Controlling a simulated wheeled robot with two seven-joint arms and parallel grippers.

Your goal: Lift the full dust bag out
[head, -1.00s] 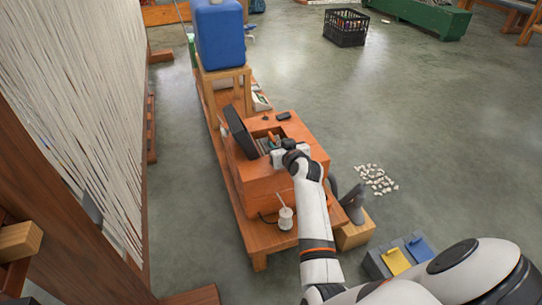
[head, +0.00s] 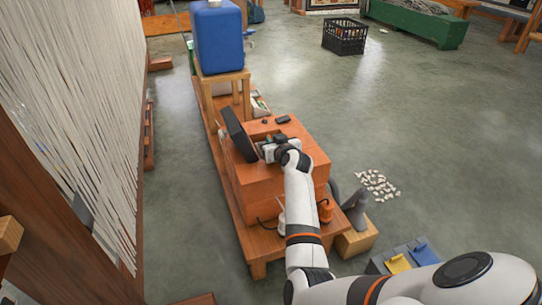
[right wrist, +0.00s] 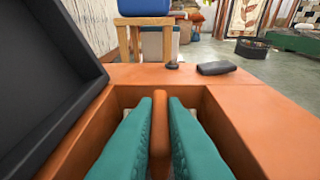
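The orange box (head: 262,183) stands on a low wooden platform, with its black lid (head: 237,133) raised on the left side of the opening. My right gripper (head: 268,152) reaches into this opening. In the right wrist view its two teal fingers (right wrist: 160,140) point down into the orange-walled recess. They close on both sides of a narrow upright orange-brown piece (right wrist: 160,125), with no clear gap left. The rest of the dust bag is hidden below the fingers, so I cannot tell its shape. My left gripper is not in view.
A blue container (head: 219,38) stands on a wooden stool behind the box. Small dark objects, one of them flat (head: 283,119), lie on the box top. A loom with white threads (head: 75,110) rises at left. The floor at right is mostly clear, with scattered pale pieces (head: 377,184).

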